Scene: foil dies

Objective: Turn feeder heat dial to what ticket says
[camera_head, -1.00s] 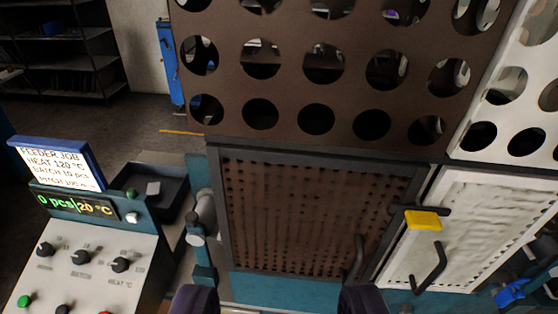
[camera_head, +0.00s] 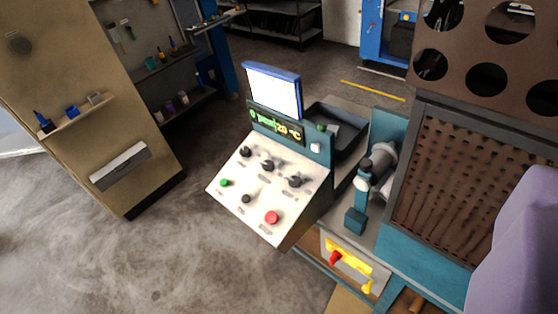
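The feeder panel (camera_head: 240,203) is a sloped pale box near the middle. Its top row has three black dials; the right one is the heat dial (camera_head: 294,181), labelled HEAT °C in the earlier frame. Its pointer setting is too small to tell. The job ticket (camera_head: 273,92), white with a blue frame, stands behind the panel. Its text is washed out now; earlier it read HEAT 120 °C. The green-lit display (camera_head: 275,125) below it is blurred, ending in 20 °C. A purple part of mine fills the lower right, apart from the dial; no fingertips show.
A green button (camera_head: 224,183), a small black knob (camera_head: 246,199) and a red button (camera_head: 272,217) sit lower on the panel. A dark tray (camera_head: 334,130) and perforated brown panel (camera_head: 450,185) stand to the right. A tan cabinet (camera_head: 85,110) stands left. Floor in front is clear.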

